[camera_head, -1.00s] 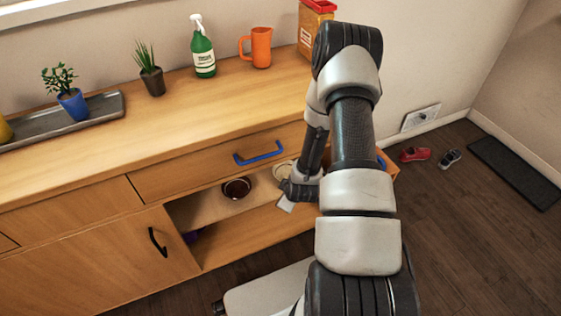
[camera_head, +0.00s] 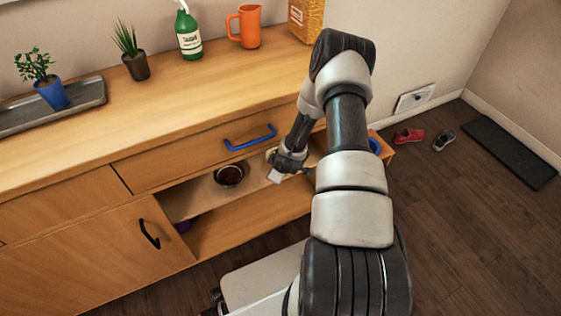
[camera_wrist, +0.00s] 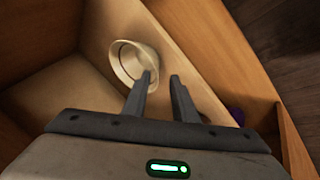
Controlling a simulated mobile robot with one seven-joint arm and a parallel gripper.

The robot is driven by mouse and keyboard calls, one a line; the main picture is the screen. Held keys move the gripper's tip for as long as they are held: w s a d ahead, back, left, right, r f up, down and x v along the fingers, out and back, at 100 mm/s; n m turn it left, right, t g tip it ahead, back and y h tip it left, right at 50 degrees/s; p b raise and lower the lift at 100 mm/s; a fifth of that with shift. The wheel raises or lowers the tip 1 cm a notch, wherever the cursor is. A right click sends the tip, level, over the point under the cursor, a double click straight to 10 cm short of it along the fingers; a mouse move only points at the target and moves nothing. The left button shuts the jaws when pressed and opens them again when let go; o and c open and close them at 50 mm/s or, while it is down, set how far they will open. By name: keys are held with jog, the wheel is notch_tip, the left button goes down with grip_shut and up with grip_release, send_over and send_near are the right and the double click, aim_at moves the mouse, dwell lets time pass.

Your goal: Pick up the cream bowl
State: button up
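The cream bowl (camera_wrist: 126,64) sits on the wooden shelf inside the open cabinet compartment, with its opening facing my gripper in the wrist view. My gripper (camera_wrist: 161,76) is open, its two fingers apart. The left finger overlaps the bowl's right rim in the picture, and the right finger is clear of it. I cannot tell whether the finger touches the bowl or goes inside it. In the head view my gripper (camera_head: 275,170) is at the shelf opening and hides most or all of the cream bowl.
A dark red bowl (camera_head: 229,174) stands on the same shelf to the left. A drawer with a blue handle (camera_head: 250,138) is above the opening. A cabinet door with a black handle (camera_head: 149,234) is to the left. A purple item (camera_head: 183,226) lies low inside.

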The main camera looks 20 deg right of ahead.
jog(key=b+x, duration=0.1)
jog(key=x, duration=0.4)
jog(key=shift+w+b, duration=0.4)
jog(key=shift+w, duration=0.1)
grip_shut()
